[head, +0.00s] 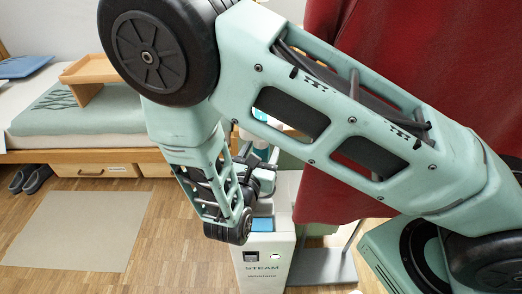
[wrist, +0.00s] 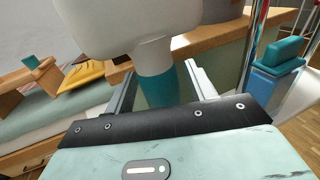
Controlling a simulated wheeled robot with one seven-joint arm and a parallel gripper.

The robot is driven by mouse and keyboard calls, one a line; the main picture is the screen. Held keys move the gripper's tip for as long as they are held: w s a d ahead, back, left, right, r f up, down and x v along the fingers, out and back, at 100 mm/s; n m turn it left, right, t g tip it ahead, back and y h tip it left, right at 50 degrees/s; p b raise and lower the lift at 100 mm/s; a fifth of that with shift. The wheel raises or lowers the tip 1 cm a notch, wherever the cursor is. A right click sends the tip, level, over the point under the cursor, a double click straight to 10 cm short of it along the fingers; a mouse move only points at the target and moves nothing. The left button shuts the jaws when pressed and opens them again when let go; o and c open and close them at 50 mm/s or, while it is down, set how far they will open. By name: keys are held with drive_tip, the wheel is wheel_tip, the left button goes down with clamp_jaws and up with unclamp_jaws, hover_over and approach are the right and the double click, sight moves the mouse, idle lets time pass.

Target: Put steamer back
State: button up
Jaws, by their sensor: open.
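The steamer (wrist: 158,62) has a wide white head and a teal handle. In the wrist view its handle stands between the two fingers of my gripper (wrist: 160,74), with the white head above them. The fingers are open, and a gap shows on the right side of the handle; contact on the left is unclear. The white steamer base (head: 264,262), marked STEAM, stands upright on the floor in the head view, below my gripper (head: 262,168). A blue part shows at its top. My arm hides most of the handheld steamer there.
A dark red cloth (head: 335,170) hangs close to the right of the base, over a grey stand foot (head: 325,268). A bed (head: 105,112) with drawers is at the left. A beige mat (head: 75,230) and slippers (head: 30,178) lie on the floor.

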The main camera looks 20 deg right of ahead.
drive_tip(key=v, duration=1.1)
drive_tip(key=shift+s+a, duration=0.25)
drive_tip(key=shift+s, duration=0.05)
drive_tip(key=shift+f, duration=0.1)
